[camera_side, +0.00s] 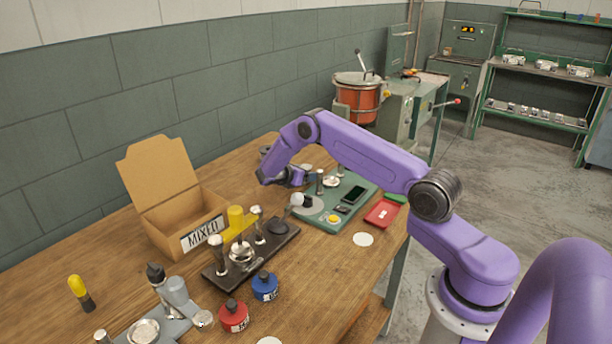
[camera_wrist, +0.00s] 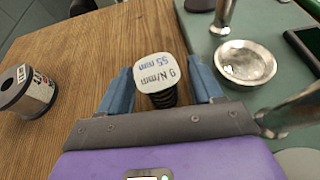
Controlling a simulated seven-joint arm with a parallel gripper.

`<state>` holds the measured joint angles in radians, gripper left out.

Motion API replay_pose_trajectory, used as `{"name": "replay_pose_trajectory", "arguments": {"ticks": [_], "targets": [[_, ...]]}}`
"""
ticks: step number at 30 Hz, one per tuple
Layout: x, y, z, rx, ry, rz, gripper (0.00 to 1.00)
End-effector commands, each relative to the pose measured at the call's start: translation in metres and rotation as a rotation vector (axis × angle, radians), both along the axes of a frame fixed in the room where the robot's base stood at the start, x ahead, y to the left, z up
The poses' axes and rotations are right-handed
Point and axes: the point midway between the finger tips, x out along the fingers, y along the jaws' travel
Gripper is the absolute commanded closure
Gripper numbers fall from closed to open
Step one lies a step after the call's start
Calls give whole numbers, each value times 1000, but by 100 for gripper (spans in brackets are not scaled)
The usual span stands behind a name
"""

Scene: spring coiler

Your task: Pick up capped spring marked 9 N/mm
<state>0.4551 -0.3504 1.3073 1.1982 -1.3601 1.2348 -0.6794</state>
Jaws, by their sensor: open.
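The capped spring (camera_wrist: 155,74) stands in the wrist view with a pale cap reading "9 N/mm" and "55 mm"; dark coils show below the cap. My gripper (camera_wrist: 165,88) is open, with one blue finger on each side of the spring. I cannot tell whether either finger touches it. In the side view my gripper (camera_side: 290,178) is low over the back of the wooden table, beside the green board, and the spring cannot be made out there.
A green board (camera_side: 352,212) with a metal dish (camera_wrist: 246,62) and posts lies close on the right. An open cardboard box (camera_side: 172,205) marked MIXED stands on the table (camera_side: 330,270).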

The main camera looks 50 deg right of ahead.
Motion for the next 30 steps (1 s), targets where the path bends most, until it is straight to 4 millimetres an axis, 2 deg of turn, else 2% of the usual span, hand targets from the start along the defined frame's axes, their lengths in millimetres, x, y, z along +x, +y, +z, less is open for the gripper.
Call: {"name": "replay_pose_trajectory", "arguments": {"ticks": [1,5,6,20,26,30], "targets": [[0,0,0,0,0,0,41],[0,0,0,0,0,0,84],[0,0,0,0,0,0,90],[0,0,8,0,-1,0,90],[0,0,33,0,-2,0,90],[-13,7,51,0,0,1,90]]}}
